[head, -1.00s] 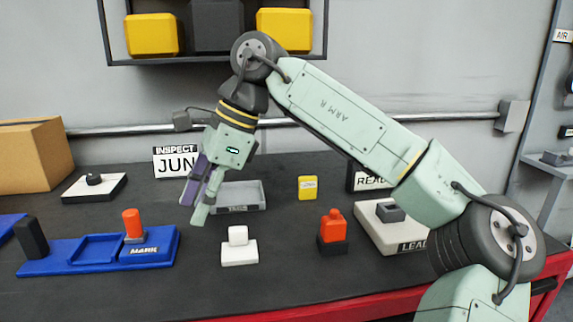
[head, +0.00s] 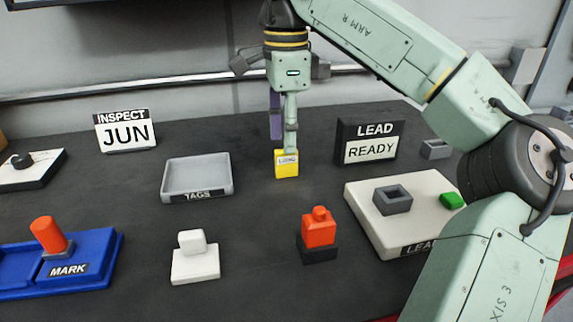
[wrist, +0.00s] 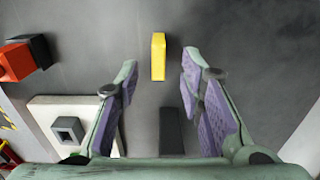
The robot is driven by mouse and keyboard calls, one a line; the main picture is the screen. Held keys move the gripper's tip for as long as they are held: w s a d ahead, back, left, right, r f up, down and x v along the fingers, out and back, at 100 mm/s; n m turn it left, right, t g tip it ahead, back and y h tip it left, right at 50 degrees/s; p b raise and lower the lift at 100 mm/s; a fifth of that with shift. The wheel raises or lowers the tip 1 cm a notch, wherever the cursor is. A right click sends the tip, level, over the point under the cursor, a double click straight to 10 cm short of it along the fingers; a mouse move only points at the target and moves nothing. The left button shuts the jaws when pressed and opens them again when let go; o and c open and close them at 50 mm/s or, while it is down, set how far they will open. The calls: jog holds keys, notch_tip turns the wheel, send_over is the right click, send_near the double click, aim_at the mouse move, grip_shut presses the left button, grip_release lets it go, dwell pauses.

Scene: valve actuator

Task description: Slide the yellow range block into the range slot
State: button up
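The yellow range block (head: 287,165) stands upright on the dark bench, left of the LEAD READY sign. My gripper (head: 284,146) points down over it, with a fingertip in front of the block's top edge. In the wrist view my gripper (wrist: 160,62) is open, and the yellow block (wrist: 158,58) shows between its fingertips with gaps on both sides. I cannot tell how far the tips reach down beside it. A grey square socket (head: 393,200) sits on the white LEAD board (head: 365,225); it also shows in the wrist view (wrist: 68,130). No slot is readably marked as range.
The LEAD READY sign (head: 369,145) stands close right of the block. An orange piece on a black base (head: 319,235) and a white piece (head: 194,258) stand nearer the front. A grey TAGS tray (head: 197,178) lies left. Bare bench surrounds the block.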

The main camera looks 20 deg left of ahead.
aim_at(286, 176)
jog(key=shift+f+p, duration=0.55)
jog(key=shift+f, duration=2.05)
grip_shut()
